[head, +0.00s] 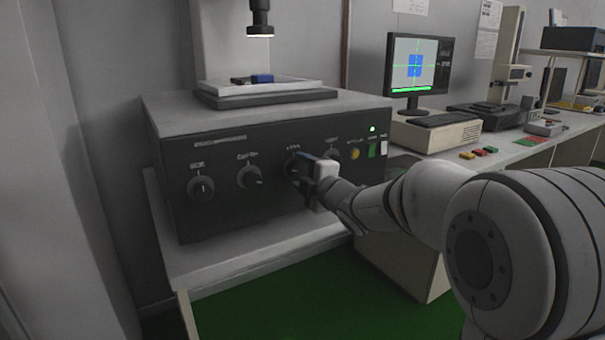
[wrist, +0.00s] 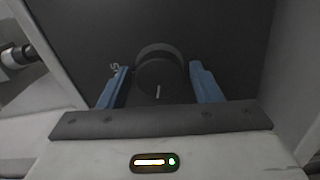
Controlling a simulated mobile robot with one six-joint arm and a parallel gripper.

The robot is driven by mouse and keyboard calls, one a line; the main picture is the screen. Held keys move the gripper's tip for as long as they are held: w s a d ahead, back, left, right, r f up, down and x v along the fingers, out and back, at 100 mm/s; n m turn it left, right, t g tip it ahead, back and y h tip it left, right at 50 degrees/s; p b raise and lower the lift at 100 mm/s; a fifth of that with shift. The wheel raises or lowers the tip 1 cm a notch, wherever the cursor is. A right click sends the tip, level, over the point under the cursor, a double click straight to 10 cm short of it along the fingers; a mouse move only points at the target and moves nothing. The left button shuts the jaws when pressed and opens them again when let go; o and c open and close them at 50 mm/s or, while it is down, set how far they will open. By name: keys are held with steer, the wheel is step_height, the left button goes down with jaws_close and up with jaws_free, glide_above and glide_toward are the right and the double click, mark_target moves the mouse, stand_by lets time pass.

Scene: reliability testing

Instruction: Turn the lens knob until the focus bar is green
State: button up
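The lens knob (wrist: 160,78) is a dark round knob with a white pointer line on the black front panel. In the wrist view it sits between the two blue fingers of my gripper (wrist: 158,70), with a visible gap on each side. In the head view my gripper (head: 303,180) is at the third knob from the left and hides part of it; its label is too small to read surely. The monitor (head: 417,63) shows a blue square with green cross lines. The focus bar (head: 411,90) along the bottom of the screen is green.
The control box (head: 223,215) carries other knobs (head: 201,188) (head: 249,177), a yellow button (head: 355,153) and a lit green lamp (head: 373,128). A stage (head: 270,97) with a small blue piece stands on top.

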steer(key=shift+o, duration=0.7)
steer(key=shift+s, duration=0.1)
steer(key=p+v, duration=0.1)
steer(key=v, duration=0.6)
steer(key=shift+s+d, duration=0.25)
steer(key=shift+s, duration=0.05)
stand_by(0.5)
